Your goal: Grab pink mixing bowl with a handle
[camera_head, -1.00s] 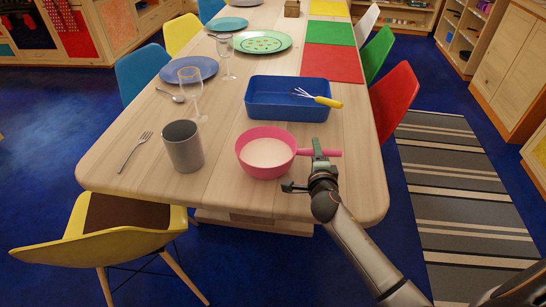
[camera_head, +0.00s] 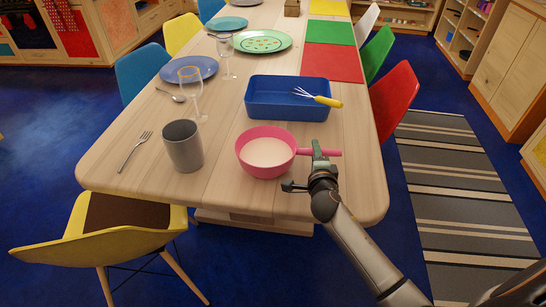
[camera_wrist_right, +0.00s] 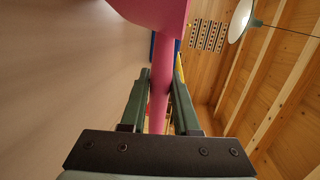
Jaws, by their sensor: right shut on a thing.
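The pink mixing bowl (camera_head: 266,152) stands near the front end of the wooden table in the head view, with a pale inside. Its pink handle (camera_head: 331,153) points right. My right gripper (camera_head: 319,153) is at the handle, just right of the bowl. In the right wrist view the gripper (camera_wrist_right: 160,92) has one finger on each side of the pink handle (camera_wrist_right: 159,100) and is shut on it. The bowl's pink wall (camera_wrist_right: 150,12) shows at the top of that view. My left gripper is not in view.
A blue tray (camera_head: 254,112) with a whisk (camera_head: 316,97) lies just behind the bowl. A grey cup (camera_head: 183,146) stands to its left, with a glass (camera_head: 191,92) and a fork (camera_head: 134,152) near it. A yellow chair (camera_head: 100,232) stands at the table's front left.

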